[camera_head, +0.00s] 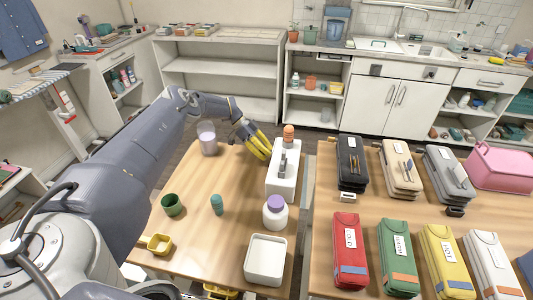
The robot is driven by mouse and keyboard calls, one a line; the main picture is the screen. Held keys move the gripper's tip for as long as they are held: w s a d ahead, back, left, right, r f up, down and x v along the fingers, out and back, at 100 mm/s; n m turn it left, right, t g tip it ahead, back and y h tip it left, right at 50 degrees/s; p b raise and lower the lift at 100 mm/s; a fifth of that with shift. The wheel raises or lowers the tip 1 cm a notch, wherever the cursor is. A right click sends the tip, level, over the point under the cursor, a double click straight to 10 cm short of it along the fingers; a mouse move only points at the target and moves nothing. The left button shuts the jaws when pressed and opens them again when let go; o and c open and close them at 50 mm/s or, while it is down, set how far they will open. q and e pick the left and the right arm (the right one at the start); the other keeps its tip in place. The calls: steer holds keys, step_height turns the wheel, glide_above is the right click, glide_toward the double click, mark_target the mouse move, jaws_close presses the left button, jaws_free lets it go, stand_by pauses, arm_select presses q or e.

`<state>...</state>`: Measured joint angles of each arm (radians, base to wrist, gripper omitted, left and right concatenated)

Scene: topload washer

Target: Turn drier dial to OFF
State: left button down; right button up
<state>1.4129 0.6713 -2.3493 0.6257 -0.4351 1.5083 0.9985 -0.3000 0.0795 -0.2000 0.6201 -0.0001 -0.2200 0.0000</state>
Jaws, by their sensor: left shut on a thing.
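No drier, washer or dial shows in the head view. My left gripper (260,149) reaches in from the left, over the far part of the wooden table. Yellow and dark striped parts show at its end, beside a white holder (288,182) with an orange-topped item (289,133). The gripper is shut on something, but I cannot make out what. I cannot tell whether it touches the holder. My right gripper cannot be made out.
The left table holds a pale cup (207,138), green cup (172,205), teal item (217,204), purple-lidded jar (275,212), yellow tray (159,244) and white tray (265,260). Several cases, one red (349,252), fill the right table (384,212). A gap separates the tables.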

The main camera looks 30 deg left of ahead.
arm_select(q)
steer(key=shift+w+r, duration=0.1)
steer(key=shift+r, duration=0.1)
steer(key=c, duration=1.5)
jaws_free()
steer(key=shift+c, duration=0.2)
steer(key=shift+o, duration=0.9)
steer(key=shift+f, duration=0.1)
step_height(320, 180, up, 10)
